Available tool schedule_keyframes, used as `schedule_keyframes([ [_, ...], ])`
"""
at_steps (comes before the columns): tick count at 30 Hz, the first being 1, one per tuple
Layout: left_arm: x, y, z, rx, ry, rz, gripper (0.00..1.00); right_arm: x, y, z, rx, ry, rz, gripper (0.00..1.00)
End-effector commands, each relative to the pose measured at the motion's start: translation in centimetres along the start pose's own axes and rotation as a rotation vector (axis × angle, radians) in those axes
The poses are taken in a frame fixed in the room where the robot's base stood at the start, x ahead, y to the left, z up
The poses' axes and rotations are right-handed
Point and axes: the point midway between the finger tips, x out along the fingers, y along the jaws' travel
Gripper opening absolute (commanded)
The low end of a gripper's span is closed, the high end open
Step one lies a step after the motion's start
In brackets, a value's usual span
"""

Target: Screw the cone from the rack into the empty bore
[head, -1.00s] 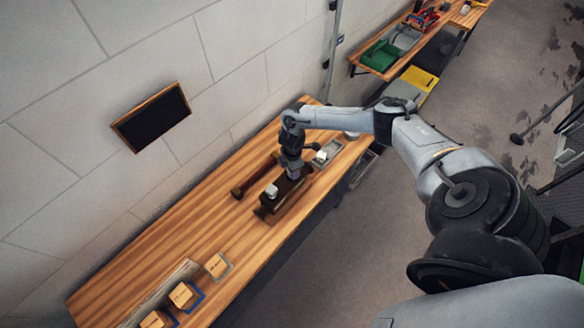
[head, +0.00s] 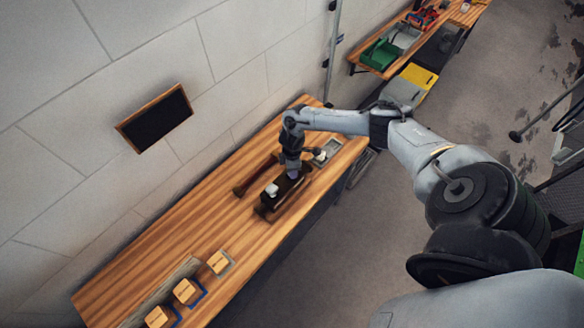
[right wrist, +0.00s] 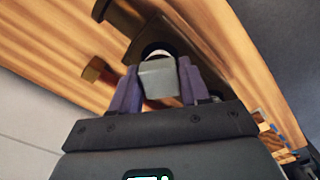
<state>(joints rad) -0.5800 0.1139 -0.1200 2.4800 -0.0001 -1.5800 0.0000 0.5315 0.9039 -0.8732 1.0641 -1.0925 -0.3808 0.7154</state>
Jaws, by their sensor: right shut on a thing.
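My right gripper (head: 292,172) points down over the far end of a long dark wooden block (head: 268,210) on the bench. In the right wrist view, its two purple-grey fingers (right wrist: 158,88) are shut on a grey, square-ended piece (right wrist: 158,76), which seems to be the cone's head. A pale round edge shows just behind this piece, against the dark block (right wrist: 190,40). The piece's lower part and the bore under it are hidden, so I cannot tell how deep it sits. Another pale grey head (head: 272,190) stands on the block's near part. My left gripper is not in view.
A grey tray (head: 328,150) with a pale piece lies right of the gripper. Several wooden cubes (head: 218,262) stand at the bench's near end. Bare bench (head: 190,230) lies between.

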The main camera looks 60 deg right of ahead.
Motion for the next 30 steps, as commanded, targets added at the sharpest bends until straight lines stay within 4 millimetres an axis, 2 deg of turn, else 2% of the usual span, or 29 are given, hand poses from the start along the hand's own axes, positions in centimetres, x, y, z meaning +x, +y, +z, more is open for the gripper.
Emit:
schedule_keyframes([
  [15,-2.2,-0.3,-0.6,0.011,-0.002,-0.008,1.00,-0.2,0.0,0.0,0.230,0.001,0.000,0.03],
  [20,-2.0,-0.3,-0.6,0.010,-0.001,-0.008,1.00,0.0,0.0,0.0,0.333,0.001,-0.001,0.03],
  [30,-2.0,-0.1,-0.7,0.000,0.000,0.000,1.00,0.0,0.0,0.0,0.365,0.001,0.000,0.03],
])
